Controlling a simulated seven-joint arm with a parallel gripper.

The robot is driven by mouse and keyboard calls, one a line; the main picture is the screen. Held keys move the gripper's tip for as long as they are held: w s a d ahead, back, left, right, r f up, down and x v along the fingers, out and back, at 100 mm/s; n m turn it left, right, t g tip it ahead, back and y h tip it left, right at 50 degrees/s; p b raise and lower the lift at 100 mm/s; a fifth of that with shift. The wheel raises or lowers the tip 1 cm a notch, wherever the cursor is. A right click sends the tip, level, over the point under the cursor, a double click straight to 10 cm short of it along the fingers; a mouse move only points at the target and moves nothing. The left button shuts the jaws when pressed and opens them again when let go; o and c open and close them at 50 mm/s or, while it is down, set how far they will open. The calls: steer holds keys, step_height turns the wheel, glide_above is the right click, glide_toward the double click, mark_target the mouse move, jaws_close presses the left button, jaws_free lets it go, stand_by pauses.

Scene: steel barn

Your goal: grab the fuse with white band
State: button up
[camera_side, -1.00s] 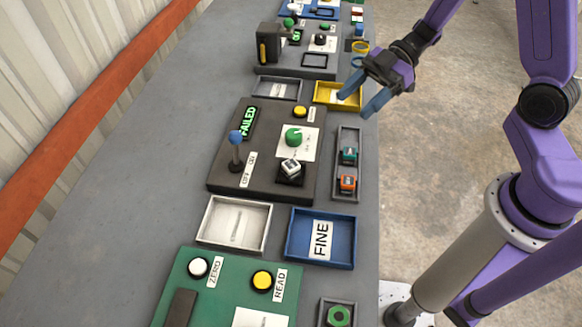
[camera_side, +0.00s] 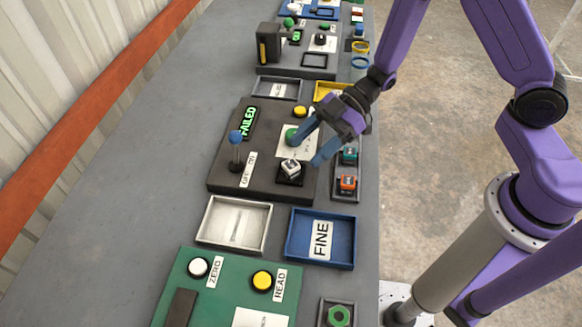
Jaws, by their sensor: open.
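A white-topped fuse-like block (camera_side: 290,168) sits in a black socket on the dark panel (camera_side: 228,172). A teal fuse (camera_side: 349,156) and an orange fuse (camera_side: 347,184) lie in a narrow grey tray (camera_side: 346,197) to the right. Each has a small pale mark on it, too small to tell whether it is a band. My gripper (camera_side: 305,152) is open and empty, its blue fingers pointing down-left. Contact cannot be told.
The panel also has a blue-tipped lever (camera_side: 236,140), a lit FAILED display (camera_side: 248,122) and a yellow button (camera_side: 300,110). A white tray (camera_side: 234,223) and a blue FINE tray (camera_side: 320,239) lie in front. The table's left side is clear.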

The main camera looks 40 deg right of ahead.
mark_target(291, 164)
steer(key=shift+x, duration=1.8)
jaws_close()
steer(key=shift+r, duration=0.85)
steer(key=s+d+r, duration=0.8)
steer(key=s+r, duration=0.3)
steer(key=shift+s, duration=0.15)
